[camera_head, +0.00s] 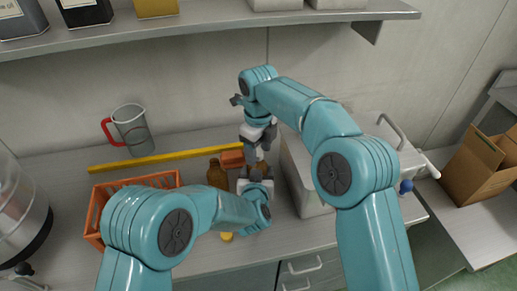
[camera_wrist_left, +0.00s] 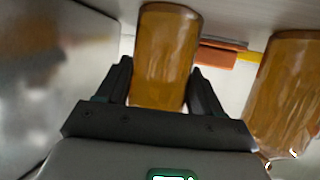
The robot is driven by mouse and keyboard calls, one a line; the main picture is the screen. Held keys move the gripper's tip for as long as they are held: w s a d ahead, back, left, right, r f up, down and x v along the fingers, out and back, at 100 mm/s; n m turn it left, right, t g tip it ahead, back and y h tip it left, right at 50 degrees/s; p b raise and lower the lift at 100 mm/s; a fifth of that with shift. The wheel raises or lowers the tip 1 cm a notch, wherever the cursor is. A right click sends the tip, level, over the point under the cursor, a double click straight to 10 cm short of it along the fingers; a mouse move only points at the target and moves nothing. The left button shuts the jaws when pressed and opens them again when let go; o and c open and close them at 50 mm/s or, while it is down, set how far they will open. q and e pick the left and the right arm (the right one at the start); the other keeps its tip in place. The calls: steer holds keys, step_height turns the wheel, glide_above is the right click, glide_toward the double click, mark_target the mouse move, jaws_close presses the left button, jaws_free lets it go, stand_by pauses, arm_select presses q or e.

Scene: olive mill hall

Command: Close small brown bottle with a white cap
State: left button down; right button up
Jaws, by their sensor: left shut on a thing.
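My left gripper (camera_head: 256,176) is shut on a small brown bottle (camera_wrist_left: 164,58), whose glass shows between the fingers (camera_wrist_left: 163,95) in the left wrist view. The grippers mostly hide this bottle in the head view. Its neck and any white cap cannot be made out. My right gripper (camera_head: 257,152) points down just above the left one, over the held bottle. Its fingertips are too small and covered to tell if they are open or hold a cap. A second brown bottle (camera_head: 217,175) stands just left of the left gripper and also shows in the left wrist view (camera_wrist_left: 286,90).
An orange block (camera_head: 232,160) and a long yellow bar (camera_head: 165,158) lie behind the bottles. An orange crate (camera_head: 160,181) and a grey jug with a red handle (camera_head: 133,130) are at the left. A metal box (camera_head: 307,185) stands close on the right. A small yellow item (camera_head: 227,237) lies in front.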

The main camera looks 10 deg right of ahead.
steer(key=shift+r, duration=2.25)
steer(key=shift+c, duration=0.2)
